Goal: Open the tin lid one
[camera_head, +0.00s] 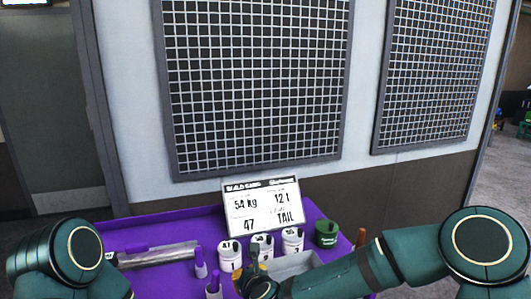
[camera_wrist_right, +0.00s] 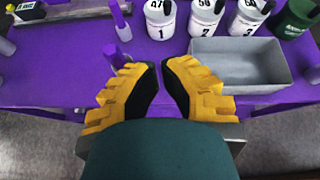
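Tin one (camera_head: 230,260) is a white tin with a dark grip on top, marked 47 and 1. It is the leftmost of three white tins and also shows at the top of the right wrist view (camera_wrist_right: 159,26), where its lid looks on; the frame edge cuts it off. My right gripper (camera_head: 254,268) is in front of the tins, apart from tin one. In the wrist view its yellow fingers with black pads (camera_wrist_right: 162,66) have a narrow gap between their tips, with nothing held. My left arm shows at the lower left; its gripper is out of frame.
Tin two (camera_wrist_right: 205,22), tin three (camera_wrist_right: 247,22) and a green tin (camera_wrist_right: 292,20) stand to the right. A grey open tray (camera_wrist_right: 238,64) lies in front of them. Purple-capped markers (camera_wrist_right: 120,22) stand left on the purple table (camera_wrist_right: 40,92). A placard (camera_head: 264,207) stands behind.

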